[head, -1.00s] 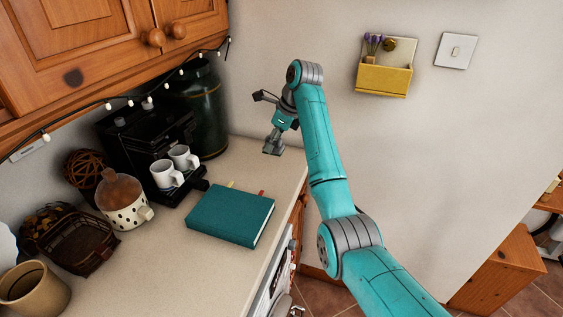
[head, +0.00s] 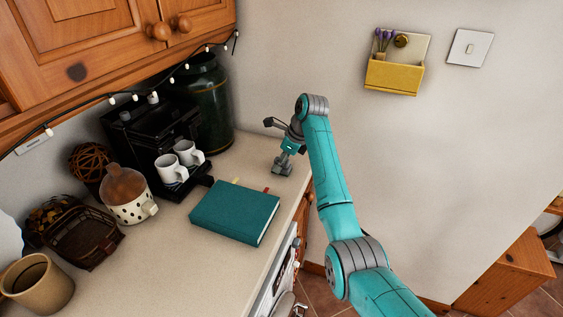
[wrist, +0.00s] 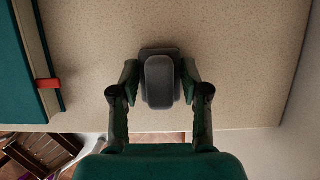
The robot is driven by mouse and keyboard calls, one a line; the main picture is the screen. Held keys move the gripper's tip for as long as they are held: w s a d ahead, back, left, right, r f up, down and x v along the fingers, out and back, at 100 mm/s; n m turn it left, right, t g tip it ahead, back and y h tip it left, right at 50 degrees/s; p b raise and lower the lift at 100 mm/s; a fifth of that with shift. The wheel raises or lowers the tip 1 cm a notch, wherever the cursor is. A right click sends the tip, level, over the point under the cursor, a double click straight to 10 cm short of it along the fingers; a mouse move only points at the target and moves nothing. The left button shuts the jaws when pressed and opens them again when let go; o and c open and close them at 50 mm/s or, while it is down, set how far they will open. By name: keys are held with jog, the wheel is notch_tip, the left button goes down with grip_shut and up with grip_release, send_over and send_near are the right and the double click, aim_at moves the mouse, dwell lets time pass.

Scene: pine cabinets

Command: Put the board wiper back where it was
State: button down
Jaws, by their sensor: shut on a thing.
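The board wiper (wrist: 160,80) is a dark grey block with a rounded handle. In the wrist view it sits between the two fingers of my gripper (wrist: 160,90), which is shut on its handle. In the head view my gripper (head: 284,160) points down at the back right of the counter, with the grey wiper (head: 282,170) small beneath it. The wiper is at or very near the counter top; I cannot tell if it touches. It is close to the counter's front edge in the wrist view.
A teal book (head: 235,212) lies on the counter (head: 150,265), left of the wiper. A coffee machine with two white cups (head: 172,168) and a dark green canister (head: 206,105) stand behind. A yellow wall box (head: 393,76) hangs at right. Bare counter surrounds the wiper.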

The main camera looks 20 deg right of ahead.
jog(key=c, duration=0.6)
grip_release()
jog(key=shift+f, duration=0.1)
jog(key=shift+o, duration=0.2)
